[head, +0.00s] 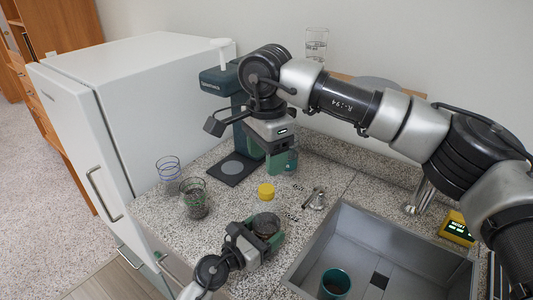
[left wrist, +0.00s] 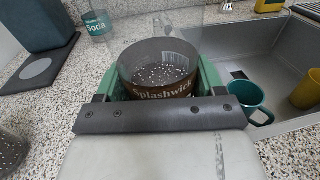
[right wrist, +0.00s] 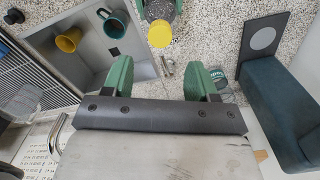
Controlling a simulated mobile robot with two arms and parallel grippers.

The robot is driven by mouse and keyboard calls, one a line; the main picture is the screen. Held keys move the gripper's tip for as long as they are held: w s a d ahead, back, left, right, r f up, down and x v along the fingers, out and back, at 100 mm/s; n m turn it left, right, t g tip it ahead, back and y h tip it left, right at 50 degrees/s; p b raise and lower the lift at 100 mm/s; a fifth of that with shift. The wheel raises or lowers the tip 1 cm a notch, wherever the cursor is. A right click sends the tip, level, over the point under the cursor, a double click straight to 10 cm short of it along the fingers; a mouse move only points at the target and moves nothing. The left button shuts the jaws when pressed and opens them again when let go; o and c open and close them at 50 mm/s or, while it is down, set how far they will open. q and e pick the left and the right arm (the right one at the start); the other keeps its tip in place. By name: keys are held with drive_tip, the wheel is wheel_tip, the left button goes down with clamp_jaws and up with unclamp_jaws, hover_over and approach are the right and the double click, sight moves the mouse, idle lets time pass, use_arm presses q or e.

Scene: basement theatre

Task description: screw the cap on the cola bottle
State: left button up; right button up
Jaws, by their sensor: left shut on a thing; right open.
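The cola bottle (head: 267,226) is clear with dark cola and stands upright on the speckled counter. Its "Splashwick" label (left wrist: 165,90) shows in the left wrist view. My left gripper (head: 266,232) is shut around its lower body. The yellow cap (head: 266,191) appears at the bottle's top; whether it is seated or screwed cannot be told. The cap also shows in the right wrist view (right wrist: 159,34), just beyond my open fingers, and is out of the left wrist view. My right gripper (head: 268,163) is open and empty, fingers downward, behind the cap and apart from it.
The sink (head: 370,235) with a teal mug (head: 335,283) and a yellow mug (right wrist: 68,40) lies to the right. Two glasses (head: 194,198) stand left. A small metal item (head: 315,199) lies right of the cap.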

sight(266, 188)
drive_tip(key=shift+f, duration=4)
drive_tip(key=c, duration=1)
drive_tip(key=shift+o, duration=0.2)
drive_tip(key=m, duration=1.1)
drive_tip(key=shift+m, duration=0.3)
drive_tip(key=o, duration=1.1)
wheel_tip(266, 188, up, 12)
drive_tip(key=shift+f, duration=0.1)
